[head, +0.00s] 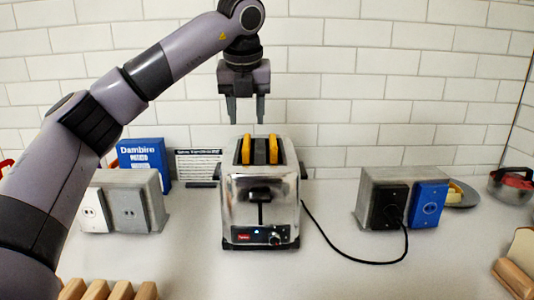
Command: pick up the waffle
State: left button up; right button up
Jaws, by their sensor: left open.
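Two yellow-orange waffle-like slices stand upright in the slots of the chrome toaster (259,205), their top edges showing: a left waffle (246,150) and a right waffle (272,150). Most of each is hidden inside the toaster. My left gripper (246,118) points straight down above the toaster, with a small gap between its fingertips and the slices. Its two fingers are apart with nothing between them. My right gripper is not in view.
A grey outlet box (151,198) stands left of the toaster, with a blue box (143,157) behind it. A second outlet box with a blue plate (430,205) stands right, the black cord (345,255) running to it. A wooden rack (110,291) is at the front left.

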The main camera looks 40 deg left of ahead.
aim_at(246, 140)
pick_arm(q)
jog(key=shift+w+a, duration=0.2)
jog(key=shift+w, duration=0.3)
jog(key=x, duration=0.4)
jog(key=s+x, duration=0.1)
jog(key=x, duration=0.1)
jog(key=shift+a+f+p, duration=0.1)
jog(key=shift+a+p, duration=0.1)
jog(key=shift+p, duration=0.2)
jog(key=shift+w+f, duration=0.15)
jog(key=shift+f, duration=0.15)
jog(key=shift+f, duration=0.2)
grip_shut()
